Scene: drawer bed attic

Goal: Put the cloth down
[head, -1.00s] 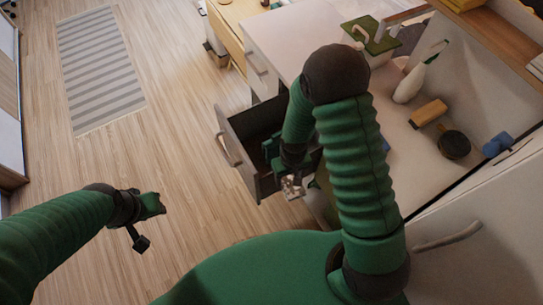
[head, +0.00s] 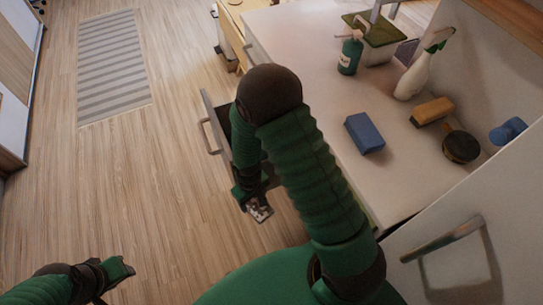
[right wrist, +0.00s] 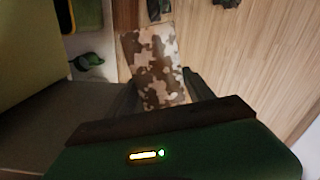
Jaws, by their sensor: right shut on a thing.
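A brown-and-white patterned cloth (right wrist: 155,65) hangs from my right gripper in the right wrist view. In the head view only a small part of the cloth (head: 260,212) shows, below the gripper. My right gripper (head: 254,200) is shut on it, in front of the pulled-out drawer (head: 212,115) and above the wood floor.
A striped rug (head: 113,65) lies on open floor at the left.

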